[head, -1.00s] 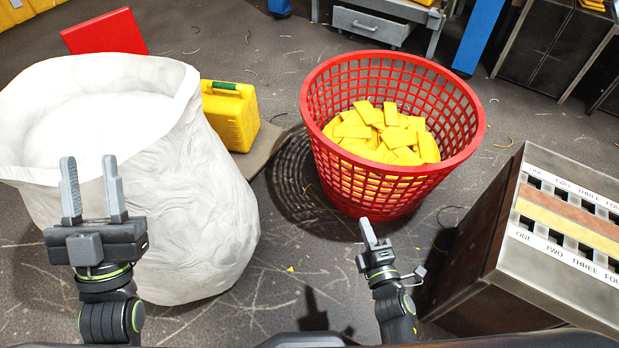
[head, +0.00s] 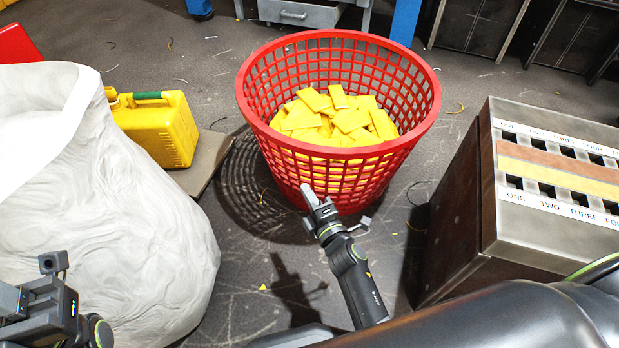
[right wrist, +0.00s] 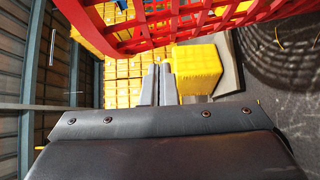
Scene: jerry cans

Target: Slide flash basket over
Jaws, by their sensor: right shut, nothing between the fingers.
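The red lattice basket (head: 340,185) stands on the floor at upper centre of the head view, heaped with flat yellow pieces (head: 335,118). My right gripper (head: 306,190) is shut and empty, its tips overlapping the basket's lower front wall; I cannot tell whether they touch it. In the right wrist view, the closed fingers (right wrist: 157,82) point forward just under the red basket wall (right wrist: 180,22). My left gripper (head: 38,308) is at the lower left edge of the head view, partly cut off, its fingers not clear.
A large white sack (head: 110,210) stands on the left. A yellow jerry can (head: 160,130) with a green grip is behind it, on a flat board. A metal box with labelled slots (head: 480,225) stands on the right. Some bare floor separates it from the basket.

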